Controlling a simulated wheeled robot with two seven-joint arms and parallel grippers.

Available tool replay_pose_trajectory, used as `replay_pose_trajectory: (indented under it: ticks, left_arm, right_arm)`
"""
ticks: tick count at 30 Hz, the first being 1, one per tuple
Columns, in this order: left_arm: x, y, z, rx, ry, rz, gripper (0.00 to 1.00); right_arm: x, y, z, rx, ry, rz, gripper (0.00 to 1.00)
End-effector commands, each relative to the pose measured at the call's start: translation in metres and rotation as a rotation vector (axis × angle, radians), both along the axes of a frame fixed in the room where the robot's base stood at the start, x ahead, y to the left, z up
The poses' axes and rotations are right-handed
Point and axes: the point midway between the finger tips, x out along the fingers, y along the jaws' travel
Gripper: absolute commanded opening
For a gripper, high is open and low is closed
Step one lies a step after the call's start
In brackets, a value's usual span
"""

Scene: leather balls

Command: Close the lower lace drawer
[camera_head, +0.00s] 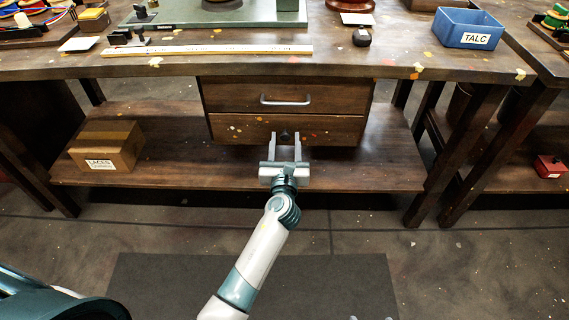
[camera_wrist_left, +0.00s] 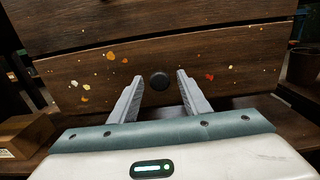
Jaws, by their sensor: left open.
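The lower drawer (camera_head: 240,128) has a dark wooden front with paint flecks and a round dark knob; it sits under the bench, below the upper drawer. Its front looks nearly flush with the upper one, but I cannot tell if a small gap remains. In the left wrist view the knob (camera_wrist_left: 159,81) shows between and beyond the fingertips. My left gripper (camera_head: 286,138) is open and empty, pointing at the drawer front, its fingers on either side of the knob. Contact is unclear. Small light tips of my right gripper (camera_head: 370,318) show apart at the bottom edge.
The upper drawer (camera_head: 285,97) has a metal bar handle. A box labelled laces (camera_head: 107,146) stands on the lower shelf (camera_head: 180,170) at left. The bench top (camera_head: 340,65) holds a ruler (camera_head: 190,50) and a blue talc bin (camera_head: 467,28). The shelf right of the drawers is clear.

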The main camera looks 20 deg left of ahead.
Motion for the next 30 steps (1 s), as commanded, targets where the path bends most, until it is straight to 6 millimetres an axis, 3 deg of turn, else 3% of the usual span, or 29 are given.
replay_pose_trajectory:
  ticks: [8, 24, 30]
  left_arm:
    - [-0.031, -0.009, 0.000, -0.002, 0.002, 0.000, 0.43]
    - [-0.132, -0.038, -0.001, -0.001, 0.003, 0.000, 0.43]
    - [-0.155, -0.045, -0.001, -0.001, 0.001, 0.000, 0.43]
  right_arm:
    - [-0.004, -0.003, -0.001, -0.015, 0.025, 0.001, 0.61]
    - [-0.005, -0.009, -0.005, -0.035, 0.051, 0.000, 0.61]
    - [-0.004, -0.008, -0.005, -0.032, 0.047, -0.001, 0.61]
